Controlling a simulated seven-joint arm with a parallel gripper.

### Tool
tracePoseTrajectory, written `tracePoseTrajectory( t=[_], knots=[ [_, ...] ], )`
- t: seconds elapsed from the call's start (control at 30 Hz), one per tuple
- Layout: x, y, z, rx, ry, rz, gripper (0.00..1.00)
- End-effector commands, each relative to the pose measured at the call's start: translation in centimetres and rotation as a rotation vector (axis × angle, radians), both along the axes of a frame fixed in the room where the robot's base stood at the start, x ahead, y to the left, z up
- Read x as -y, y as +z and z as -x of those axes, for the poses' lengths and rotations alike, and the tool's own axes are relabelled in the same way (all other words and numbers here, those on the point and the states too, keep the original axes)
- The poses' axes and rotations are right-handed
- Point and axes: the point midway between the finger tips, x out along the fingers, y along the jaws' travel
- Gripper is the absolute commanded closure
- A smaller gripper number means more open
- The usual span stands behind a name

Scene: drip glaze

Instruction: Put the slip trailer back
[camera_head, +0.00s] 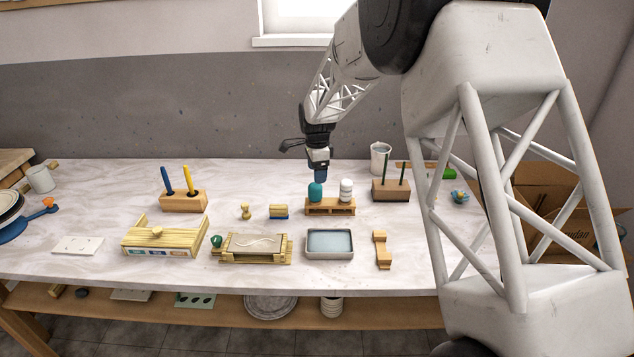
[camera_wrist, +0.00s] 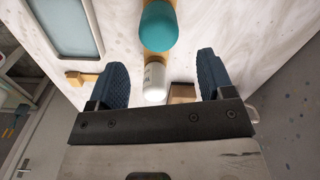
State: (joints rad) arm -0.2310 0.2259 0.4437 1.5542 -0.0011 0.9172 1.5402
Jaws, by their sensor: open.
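A teal rounded bottle (camera_head: 315,191) and a white bottle (camera_head: 346,188) with a dark-marked label stand upright side by side on a low wooden rack (camera_head: 330,208). I cannot tell for certain which is the slip trailer. My gripper (camera_head: 320,175) is above the rack, over its left side near the teal bottle. In the wrist view my gripper (camera_wrist: 160,70) has its two blue fingers apart with nothing held. There the teal bottle (camera_wrist: 158,28) is ahead of the fingers and the white bottle (camera_wrist: 154,80) shows between them, below. Their bases are mostly hidden.
A shallow water tray (camera_head: 330,257) and a wooden press with a marked slab (camera_head: 255,243) lie in front of the rack. A block with dark green tools (camera_head: 391,190) is close on the right. A cup (camera_head: 380,158) stands behind.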

Motion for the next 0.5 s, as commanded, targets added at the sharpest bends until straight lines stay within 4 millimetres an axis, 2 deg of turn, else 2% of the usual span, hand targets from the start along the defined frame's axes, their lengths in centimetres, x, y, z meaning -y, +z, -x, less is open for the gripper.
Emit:
tracePoseTrajectory(
  t=[0.2, 0.5],
  knots=[
    [0.0, 2.3, 0.0, 0.000, 0.000, 0.000, 0.26],
    [0.0, 3.1, 0.0, -0.001, 0.000, 0.000, 0.26]
  ],
)
